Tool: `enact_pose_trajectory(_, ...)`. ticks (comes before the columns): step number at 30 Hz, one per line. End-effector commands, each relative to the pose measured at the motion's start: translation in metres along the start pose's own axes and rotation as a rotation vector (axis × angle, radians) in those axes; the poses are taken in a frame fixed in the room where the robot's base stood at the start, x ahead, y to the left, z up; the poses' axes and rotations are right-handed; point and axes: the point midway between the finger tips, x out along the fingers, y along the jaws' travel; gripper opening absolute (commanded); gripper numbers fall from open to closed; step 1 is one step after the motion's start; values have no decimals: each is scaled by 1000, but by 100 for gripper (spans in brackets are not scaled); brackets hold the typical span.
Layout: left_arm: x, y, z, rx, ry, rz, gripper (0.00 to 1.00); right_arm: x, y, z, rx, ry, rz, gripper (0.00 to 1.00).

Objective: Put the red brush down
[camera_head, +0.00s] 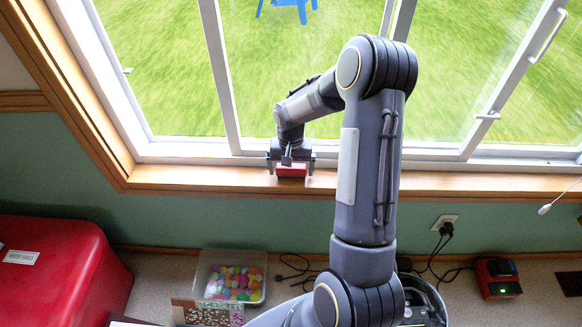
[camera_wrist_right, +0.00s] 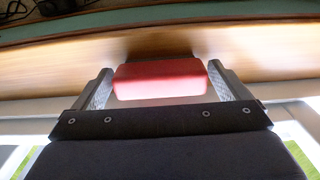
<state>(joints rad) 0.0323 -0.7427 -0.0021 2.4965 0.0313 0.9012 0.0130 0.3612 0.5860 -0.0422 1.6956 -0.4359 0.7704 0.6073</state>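The red brush (camera_head: 291,171) is a red block at the wooden windowsill, below the middle of the window. My right gripper (camera_head: 291,166) reaches down over it, with one finger on each side. In the right wrist view the brush (camera_wrist_right: 160,78) lies between the fingertips of the right gripper (camera_wrist_right: 162,72). Narrow gaps seem to show between the fingers and the brush's ends, so the gripper looks open around it. The brush appears to rest on the sill (camera_wrist_right: 40,75), though its underside is hidden. My left gripper is not in view.
The window frame (camera_head: 225,75) stands close behind the gripper. The sill (camera_head: 200,175) is clear on both sides. Below are a red piece of furniture (camera_head: 60,280), a clear bin of colourful balls (camera_head: 210,262), cables, and a red device (camera_head: 497,278).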

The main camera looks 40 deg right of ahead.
Motion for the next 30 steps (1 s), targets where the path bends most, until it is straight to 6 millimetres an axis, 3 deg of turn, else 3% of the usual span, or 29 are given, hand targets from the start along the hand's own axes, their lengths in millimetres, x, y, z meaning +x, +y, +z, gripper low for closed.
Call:
enact_pose_trajectory(11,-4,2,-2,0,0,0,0,-10,0,-1,0,3,-1,100)
enact_pose_trajectory(24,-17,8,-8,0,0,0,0,-98,0,0,0,3,-1,100)
enact_pose_trajectory(30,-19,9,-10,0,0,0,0,-120,0,0,0,1,-1,100)
